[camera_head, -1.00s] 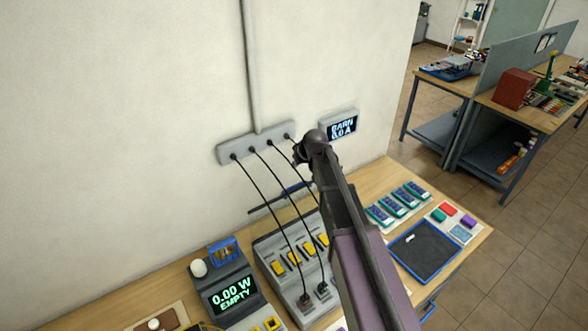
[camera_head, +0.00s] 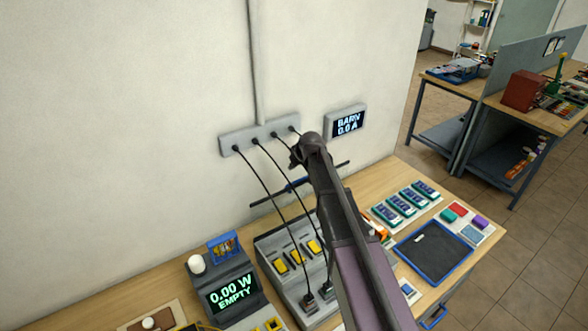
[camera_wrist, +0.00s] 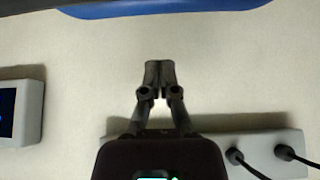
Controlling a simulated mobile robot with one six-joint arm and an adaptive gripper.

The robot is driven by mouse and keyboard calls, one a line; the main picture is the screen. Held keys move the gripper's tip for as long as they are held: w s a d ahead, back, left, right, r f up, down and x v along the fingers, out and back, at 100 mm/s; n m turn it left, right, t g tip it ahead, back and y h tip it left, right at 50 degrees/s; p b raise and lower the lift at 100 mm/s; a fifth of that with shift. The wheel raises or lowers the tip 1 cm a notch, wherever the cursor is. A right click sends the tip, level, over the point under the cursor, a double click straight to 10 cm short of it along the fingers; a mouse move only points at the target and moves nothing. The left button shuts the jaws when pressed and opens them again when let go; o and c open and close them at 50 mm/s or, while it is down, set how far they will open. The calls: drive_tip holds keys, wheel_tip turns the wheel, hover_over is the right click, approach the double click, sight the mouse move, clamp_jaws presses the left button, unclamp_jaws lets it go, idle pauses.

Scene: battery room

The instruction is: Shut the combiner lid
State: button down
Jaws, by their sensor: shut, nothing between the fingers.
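The combiner appears to be the grey sloped box (camera_head: 266,250) with yellow switches on the bench, with dark cables plugged into it. Behind it a thin dark bar with a blue middle part (camera_head: 292,186) crosses in front of the wall; it looks like the raised lid seen edge-on, with a blue grip. The wrist view shows a blue rounded piece (camera_wrist: 165,9) beneath a dark edge at the top. My gripper (camera_wrist: 160,68) is shut and empty, apart from the blue piece.
Cables hang from a grey wall socket strip (camera_head: 232,143) to the combiner. A BARN 0.0 A display (camera_head: 346,123) is on the wall. A 0.00 W meter (camera_head: 230,290) stands left of the combiner. Green modules (camera_head: 405,202) and a blue-rimmed tray (camera_head: 433,252) lie to the right.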

sight(300, 197)
drive_tip(key=shift+s+d+f+b, duration=0.25)
drive_tip(key=shift+s+d+f, duration=0.2)
drive_tip(key=shift+s, duration=0.3)
drive_tip(key=shift+s+d+f+b, duration=0.2)
drive_tip(key=shift+s+d+f, duration=0.1)
drive_tip(key=shift+s+d, duration=0.3)
drive_tip(key=shift+s, duration=0.2)
drive_tip(key=shift+s+d+t+y+b, duration=0.25)
drive_tip(key=shift+s+t+y+b, duration=0.05)
drive_tip(key=shift+s, duration=0.2)
